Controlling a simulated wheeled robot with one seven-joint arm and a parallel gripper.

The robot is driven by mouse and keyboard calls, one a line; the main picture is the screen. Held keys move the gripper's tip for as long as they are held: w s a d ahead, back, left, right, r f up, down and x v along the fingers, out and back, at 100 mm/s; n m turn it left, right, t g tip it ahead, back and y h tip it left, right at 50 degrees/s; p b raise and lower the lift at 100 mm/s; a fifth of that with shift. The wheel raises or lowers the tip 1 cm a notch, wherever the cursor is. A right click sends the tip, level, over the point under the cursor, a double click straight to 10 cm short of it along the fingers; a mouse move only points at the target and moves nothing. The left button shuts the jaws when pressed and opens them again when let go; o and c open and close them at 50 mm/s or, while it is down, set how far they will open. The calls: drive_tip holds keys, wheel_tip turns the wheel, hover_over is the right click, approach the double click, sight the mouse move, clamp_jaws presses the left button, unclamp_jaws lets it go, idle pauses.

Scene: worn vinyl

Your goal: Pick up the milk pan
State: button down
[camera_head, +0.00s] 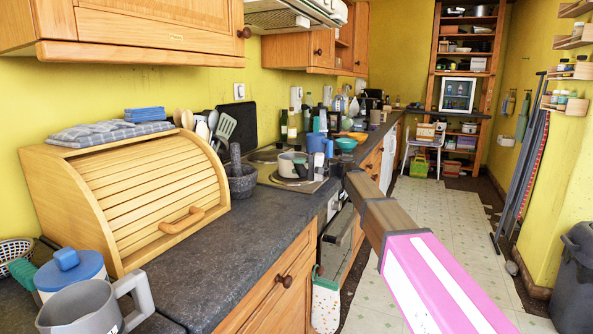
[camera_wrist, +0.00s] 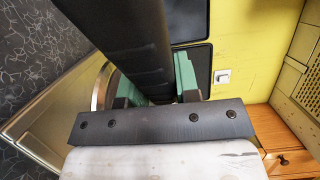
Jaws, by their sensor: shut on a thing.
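The milk pan (camera_head: 288,163) is a pale pan on the hob in the head view, with something dark and teal at its right side. In the wrist view my gripper (camera_wrist: 155,88) has green fingers on either side of a broad dark bar and is shut on it. The bar looks like the pan's handle and runs up out of the picture. A curved steel rim (camera_wrist: 102,88) shows left of the fingers; I cannot tell whether it is the pan's or the hob's. In the head view I cannot make out my fingertips clearly.
A stone mortar (camera_head: 242,182) stands left of the hob, in front of utensils (camera_head: 224,128). A wooden bread bin (camera_head: 150,190) and a grey jug (camera_head: 85,308) occupy the near counter. A teal bowl (camera_head: 346,143) stands beyond the hob. The counter (camera_head: 235,250) before the bin is clear.

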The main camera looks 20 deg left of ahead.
drive_tip(key=shift+r, duration=0.65)
drive_tip(key=r, duration=0.3)
drive_tip(key=shift+s+a+r, duration=0.15)
drive_tip(key=shift+s+a, duration=0.1)
drive_tip(key=s+a+r, duration=0.6)
drive_tip(key=s+a, duration=0.1)
drive_tip(key=a, duration=0.1)
drive_tip(key=shift+s+r, duration=0.15)
drive_tip(key=shift+r, duration=0.1)
